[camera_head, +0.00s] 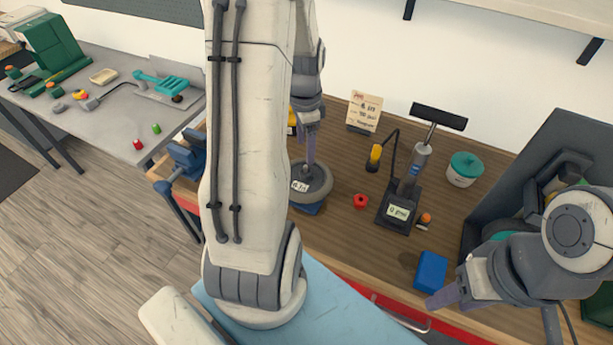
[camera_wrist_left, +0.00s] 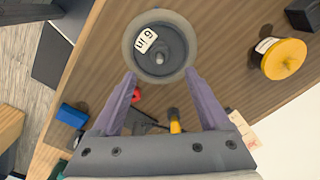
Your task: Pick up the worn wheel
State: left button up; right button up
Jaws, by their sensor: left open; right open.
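A grey wheel (camera_head: 321,186) with a white tag lies flat at the left part of the wooden workbench, partly hidden by my arm. A bit of blue shows under its front edge. In the left wrist view the wheel (camera_wrist_left: 160,68) shows from above, with a hub in its middle. I cannot tell how worn it is. My left gripper (camera_head: 309,150) points down above it; in the left wrist view its open fingers (camera_wrist_left: 160,76) sit either side of the wheel's near edge, with nothing held. My right gripper (camera_head: 447,297) is open and empty near the bench's front right.
A red ring (camera_head: 360,201), a black tool stand (camera_head: 397,208), a blue box (camera_head: 431,270) and a teal-lidded tub (camera_head: 464,169) stand right of the wheel. A blue vise (camera_head: 187,160) is left.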

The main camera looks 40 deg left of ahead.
aim_at(306, 165)
pick_arm(q)
notch_tip(306, 165, down, 3)
jog(key=shift+s+f, duration=0.1)
jog(key=shift+f, duration=0.1)
jog(key=shift+f+p, duration=0.5)
notch_tip(306, 165, down, 3)
jog(key=shift+f+p, duration=0.2)
jog(key=shift+p, duration=0.45)
jog(key=shift+f, duration=0.5)
grip_shut()
